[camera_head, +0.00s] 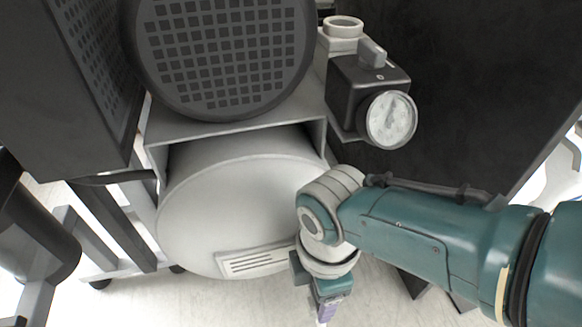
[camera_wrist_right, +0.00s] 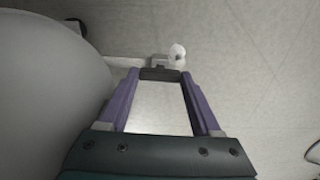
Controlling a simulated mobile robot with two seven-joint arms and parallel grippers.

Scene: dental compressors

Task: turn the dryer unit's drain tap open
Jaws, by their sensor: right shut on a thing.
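My right gripper (camera_head: 325,310) points down past the front of the pale tank (camera_head: 230,200), at its lower right. In the right wrist view its two purple fingers (camera_wrist_right: 160,78) stand apart and are shut on a dark bar-shaped handle (camera_wrist_right: 160,74) at their tips. Just beyond it is a small grey tap fitting (camera_wrist_right: 162,60) with a round white end (camera_wrist_right: 177,50), joined to a pale pipe at the left. I take this for the drain tap; how far it is turned I cannot tell. The head view hides the tap. My left gripper is not in view.
A dark motor with a grille (camera_head: 225,50) sits above the tank. A black block with a round gauge (camera_head: 391,119) is at upper right. Dark cabinets (camera_head: 65,90) stand on both sides. The tank's curved wall is close left of the right gripper; pale floor (camera_wrist_right: 260,70) lies beyond.

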